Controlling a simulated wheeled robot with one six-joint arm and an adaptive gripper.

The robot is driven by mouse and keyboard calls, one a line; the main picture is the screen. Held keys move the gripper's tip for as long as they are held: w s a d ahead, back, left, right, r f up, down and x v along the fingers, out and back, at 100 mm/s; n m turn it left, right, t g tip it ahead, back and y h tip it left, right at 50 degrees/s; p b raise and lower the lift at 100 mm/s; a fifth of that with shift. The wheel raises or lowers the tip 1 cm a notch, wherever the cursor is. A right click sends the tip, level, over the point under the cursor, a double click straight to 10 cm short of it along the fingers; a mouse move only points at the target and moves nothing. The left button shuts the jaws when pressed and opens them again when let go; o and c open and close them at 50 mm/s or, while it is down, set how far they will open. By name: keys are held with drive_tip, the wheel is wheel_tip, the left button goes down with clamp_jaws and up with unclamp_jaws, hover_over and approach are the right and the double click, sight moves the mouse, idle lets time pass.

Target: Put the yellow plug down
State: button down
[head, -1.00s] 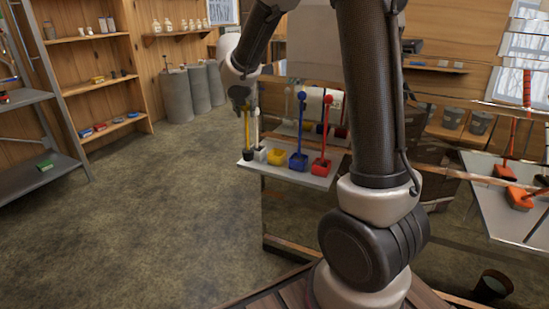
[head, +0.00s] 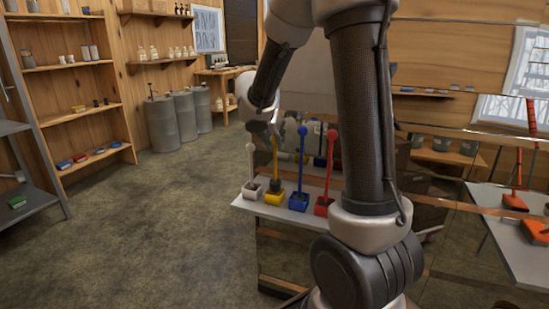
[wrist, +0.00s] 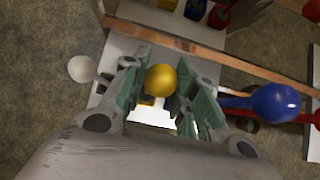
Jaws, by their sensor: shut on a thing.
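The yellow plug (head: 275,160) is an upright yellow rod with a dark lower end and a round yellow knob (wrist: 160,80). My gripper (head: 270,137) is shut on it near the top; in the wrist view the knob sits between the green-padded fingers (wrist: 158,90). The plug's dark lower end is at the top of the yellow box (head: 274,199) on the white shelf. I cannot tell whether it rests on the bottom of the box.
A white plug (head: 251,165) stands in a white box on the left. A blue plug (head: 302,160) and a red plug (head: 330,165) stand in their boxes on the right. The white shelf (head: 285,215) has little free room. Open floor lies to the left.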

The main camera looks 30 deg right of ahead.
sight(275, 151)
drive_tip(key=shift+f, duration=2.2)
drive_tip(key=c, duration=1.1)
unclamp_jaws()
drive_tip(key=shift+c, duration=0.2)
